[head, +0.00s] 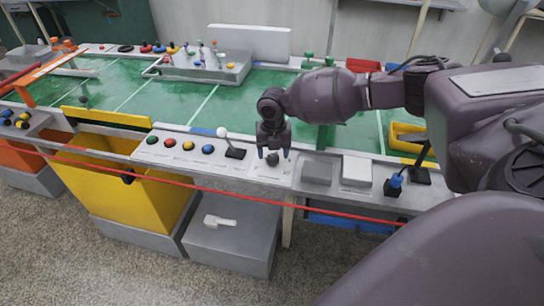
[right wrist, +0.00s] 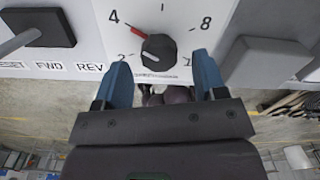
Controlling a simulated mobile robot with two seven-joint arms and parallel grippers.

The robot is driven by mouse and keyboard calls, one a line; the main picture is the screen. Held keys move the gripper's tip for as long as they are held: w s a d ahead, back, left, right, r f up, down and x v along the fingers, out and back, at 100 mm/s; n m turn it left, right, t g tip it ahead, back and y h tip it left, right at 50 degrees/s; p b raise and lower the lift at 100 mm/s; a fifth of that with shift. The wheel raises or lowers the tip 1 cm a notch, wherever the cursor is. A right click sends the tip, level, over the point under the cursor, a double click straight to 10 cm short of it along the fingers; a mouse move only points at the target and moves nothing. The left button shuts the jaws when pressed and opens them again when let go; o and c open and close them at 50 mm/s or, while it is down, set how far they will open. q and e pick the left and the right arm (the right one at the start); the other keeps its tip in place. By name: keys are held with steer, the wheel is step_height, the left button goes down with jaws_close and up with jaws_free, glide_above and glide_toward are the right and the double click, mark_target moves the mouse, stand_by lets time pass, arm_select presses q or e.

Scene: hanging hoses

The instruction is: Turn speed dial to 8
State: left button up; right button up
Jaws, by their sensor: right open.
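The speed dial is a black round knob (right wrist: 158,50) on a white panel marked with numbers, with 2 and 4 at its left and 8 at its upper right. A red pointer mark beside the knob points to about 4. In the head view the dial (head: 272,159) sits on the front panel, right under my right gripper (head: 273,152). My right gripper, with blue fingertips, is open and points down; in the right wrist view (right wrist: 160,68) its fingers stand on either side of the knob, apart from it. My left gripper is not in view.
A black-based lever (head: 235,152) and colored buttons (head: 188,146) stand left of the dial. Grey (head: 317,172) and white (head: 357,170) blocks sit to its right. A red hose (head: 215,188) runs across the front.

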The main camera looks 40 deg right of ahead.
steer(key=shift+f, duration=1)
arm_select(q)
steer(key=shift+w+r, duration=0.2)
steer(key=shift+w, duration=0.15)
arm_select(e)
steer(key=shift+c, duration=0.6)
steer(key=c, duration=0.8)
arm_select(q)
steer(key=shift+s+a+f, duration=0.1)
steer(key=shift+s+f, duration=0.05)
arm_select(e)
steer(key=shift+r, duration=0.1)
